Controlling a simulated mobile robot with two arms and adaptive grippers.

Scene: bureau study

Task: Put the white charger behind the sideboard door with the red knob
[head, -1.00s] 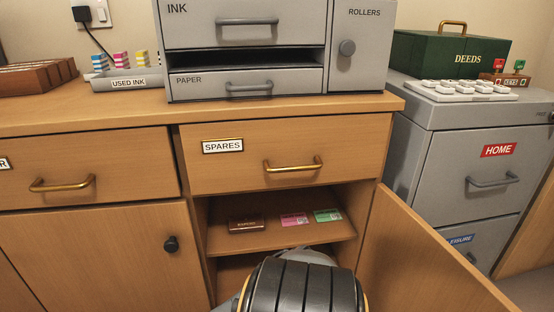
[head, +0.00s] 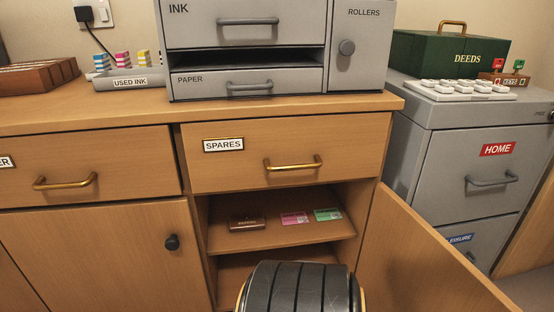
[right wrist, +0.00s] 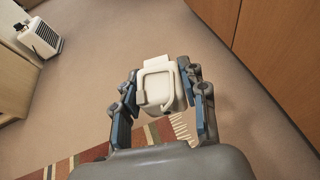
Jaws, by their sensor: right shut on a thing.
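The white charger (right wrist: 157,84) is between the fingers of my right gripper (right wrist: 160,98) in the right wrist view, which are shut on it, above the floor. In the head view my right arm covers the bottom centre, and its gripper is out of sight. The sideboard (head: 100,110) has an open door (head: 415,262) swung out to the right; its outer face and any knob there are hidden. The shelf (head: 260,241) behind it holds a brown item (head: 247,224) and pink and green cards. A closed door (head: 110,250) at left has a dark knob (head: 172,242). My left gripper is not in view.
Above the opening is a shut SPARES drawer (head: 285,155). A grey cabinet (head: 465,170) stands right of the open door. The right wrist view shows a striped rug (right wrist: 130,140), a white device (right wrist: 40,37) and wooden panels (right wrist: 275,45). The shelf's front has free room.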

